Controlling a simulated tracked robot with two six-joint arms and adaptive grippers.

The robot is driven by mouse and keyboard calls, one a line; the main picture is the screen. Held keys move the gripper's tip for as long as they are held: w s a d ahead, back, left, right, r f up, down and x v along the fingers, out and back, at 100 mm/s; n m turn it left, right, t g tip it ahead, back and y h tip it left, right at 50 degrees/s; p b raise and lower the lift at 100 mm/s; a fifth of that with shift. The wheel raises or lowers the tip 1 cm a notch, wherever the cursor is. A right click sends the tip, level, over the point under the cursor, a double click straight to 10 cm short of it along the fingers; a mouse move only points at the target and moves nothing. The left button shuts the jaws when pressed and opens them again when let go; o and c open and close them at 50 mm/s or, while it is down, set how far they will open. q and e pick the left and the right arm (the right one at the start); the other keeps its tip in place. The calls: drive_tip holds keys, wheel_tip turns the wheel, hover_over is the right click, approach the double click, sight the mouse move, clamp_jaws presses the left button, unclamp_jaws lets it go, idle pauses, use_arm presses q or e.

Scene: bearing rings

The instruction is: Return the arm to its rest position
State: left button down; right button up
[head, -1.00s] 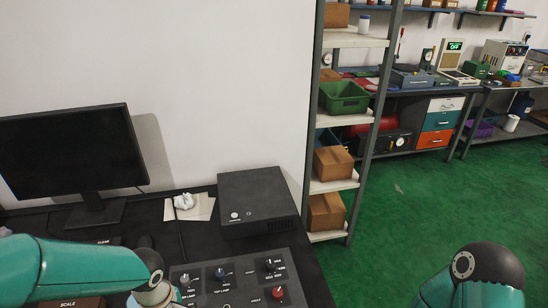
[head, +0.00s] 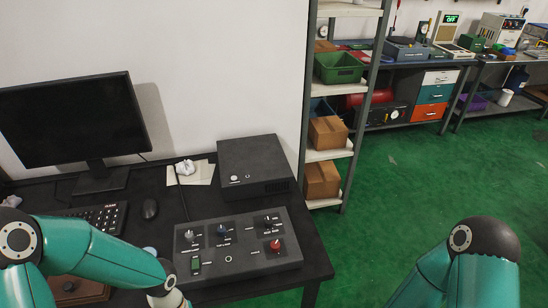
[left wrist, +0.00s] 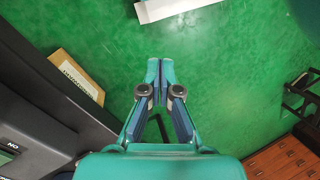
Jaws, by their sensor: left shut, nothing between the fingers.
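My left arm (head: 100,252) comes in from the left in the head view, bent, with its wrist low at the bottom edge in front of the control panel. My left gripper (left wrist: 160,67) shows in the left wrist view. Its fingers are together and empty, with green floor behind them. The gripper's fingers do not show in the head view. My right arm (head: 455,270) shows at the bottom right, over the green floor; its gripper is out of view.
The dark desk (head: 318,258) carries a control panel (head: 255,258) with knobs, a black box (head: 255,165), a monitor (head: 70,120), a keyboard and a mouse (head: 150,209). A shelf rack (head: 330,155) stands behind. Open floor (head: 400,200) lies to the right.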

use_arm(q)
drive_tip(key=s+d+f+m+h, duration=0.3)
drive_tip(key=s+d+f+m, duration=0.3)
drive_tip(key=d+f, duration=0.25)
drive_tip(key=shift+w+a+f+m+t, duration=0.1)
drive_tip(key=shift+w+f+m+t, duration=0.15)
drive_tip(key=shift+w+m+t, duration=0.65)
drive_tip(key=shift+w+a+f+m+t, duration=0.1)
drive_tip(key=shift+w+f+m+t, duration=0.2)
drive_tip(key=shift+w+m, duration=0.65)
drive_tip(key=shift+w+f+m+t, duration=0.15)
drive_tip(key=shift+w+m+t, duration=0.45)
drive_tip(key=shift+m, duration=0.75)
drive_tip(key=shift+s, duration=0.15)
